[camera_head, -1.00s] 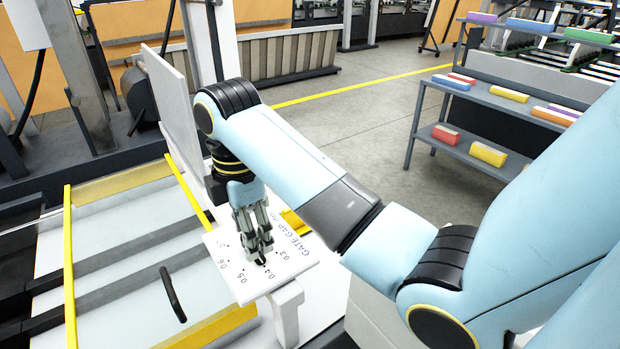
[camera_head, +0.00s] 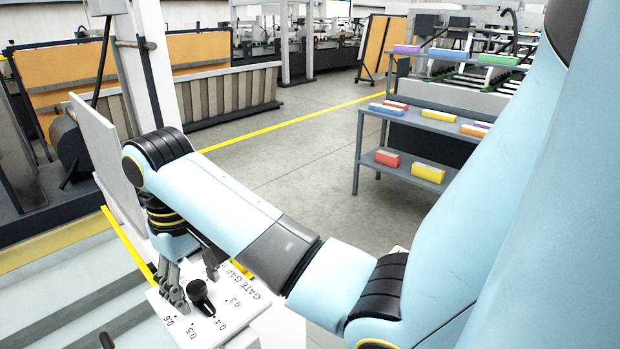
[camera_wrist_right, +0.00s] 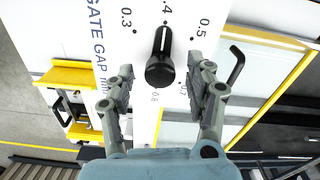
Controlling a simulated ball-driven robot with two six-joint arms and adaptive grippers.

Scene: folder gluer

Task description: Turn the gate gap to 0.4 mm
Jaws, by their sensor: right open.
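The gate gap dial plate (camera_head: 258,289) is white, with printed values and dots around a black knob (camera_head: 200,292). In the right wrist view the knob (camera_wrist_right: 160,70) stands between the fingers, and its white line points up at the dot by the partly hidden ".4" label. My right gripper (camera_head: 197,288) is open at the dial, one finger on each side of the knob. In the wrist view the fingertips of my right gripper (camera_wrist_right: 160,75) are visibly apart from the knob. My left gripper is not in view.
A black handle (camera_wrist_right: 236,66) stands beside the plate. A white upright panel (camera_head: 105,150) is close behind my right wrist. A yellow rail (camera_head: 128,243) runs beside the dial. A grey shelf (camera_head: 425,122) with coloured boxes stands at right, beyond open floor.

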